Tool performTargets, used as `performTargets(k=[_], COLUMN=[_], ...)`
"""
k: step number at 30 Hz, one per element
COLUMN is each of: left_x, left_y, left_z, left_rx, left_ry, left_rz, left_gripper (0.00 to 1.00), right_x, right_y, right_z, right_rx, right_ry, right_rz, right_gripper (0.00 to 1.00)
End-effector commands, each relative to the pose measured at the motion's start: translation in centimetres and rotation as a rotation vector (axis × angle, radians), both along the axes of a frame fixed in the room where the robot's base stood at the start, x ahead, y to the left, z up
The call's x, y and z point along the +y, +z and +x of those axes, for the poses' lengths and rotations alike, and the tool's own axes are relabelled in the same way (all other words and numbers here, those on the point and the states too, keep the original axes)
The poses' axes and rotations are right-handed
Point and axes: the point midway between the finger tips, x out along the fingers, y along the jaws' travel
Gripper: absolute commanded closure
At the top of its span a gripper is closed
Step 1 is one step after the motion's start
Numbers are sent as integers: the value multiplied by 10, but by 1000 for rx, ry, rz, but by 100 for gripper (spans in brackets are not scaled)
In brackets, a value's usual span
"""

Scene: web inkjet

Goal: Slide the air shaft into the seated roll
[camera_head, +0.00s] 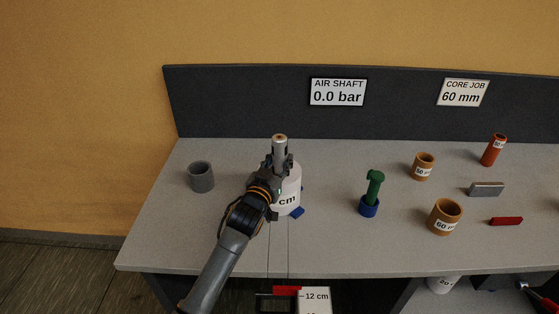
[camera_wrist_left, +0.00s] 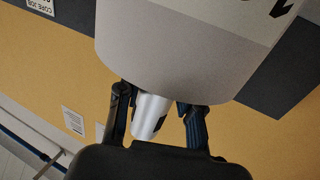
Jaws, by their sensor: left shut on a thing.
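The white roll (camera_head: 291,198), marked "cm", stands upright on the bench and fills the top of the left wrist view (camera_wrist_left: 180,50). My left gripper (camera_head: 280,160) is shut on the silver air shaft (camera_head: 280,144), which stands upright with a brown top end. The shaft also shows between the fingers in the left wrist view (camera_wrist_left: 151,114). Its lower end is hidden by the gripper and the roll's edge, so I cannot tell how far it is inside.
A grey cup (camera_head: 201,177) stands left of the roll. To the right are a green piece in a blue cup (camera_head: 369,208), orange cores (camera_head: 445,217), a red core (camera_head: 493,150), a grey block (camera_head: 486,189) and a red bar (camera_head: 506,221). A dark panel (camera_head: 240,105) backs the bench.

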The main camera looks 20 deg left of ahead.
Motion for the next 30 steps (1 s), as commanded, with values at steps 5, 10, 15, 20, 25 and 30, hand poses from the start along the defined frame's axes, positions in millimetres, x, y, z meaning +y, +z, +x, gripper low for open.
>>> performTargets(k=[5, 10, 15, 20, 25, 30], left_x=[0, 0, 0, 0, 0, 0], left_y=[-2, -5, -9, -13, -17, -17], left_z=[0, 0, 0, 0, 0, 0], left_rx=[-8, -8, -8, -8, -8, -6], left_ry=[-1, -1, -1, -1, -1, 0], left_rz=[0, 0, 0, 0, 0, 0], left_gripper=[100, 100, 100, 100, 100, 38], right_x=[0, 0, 0, 0, 0, 0], right_y=[-4, -6, -9, -11, -14, -13], right_z=[0, 0, 0, 0, 0, 0], right_rx=[0, 0, 0, 0, 0, 0], right_ry=[0, 0, 0, 0, 0, 0], right_rz=[0, 0, 0, 0, 0, 0], right_gripper=[60, 60, 60, 60, 60, 60])
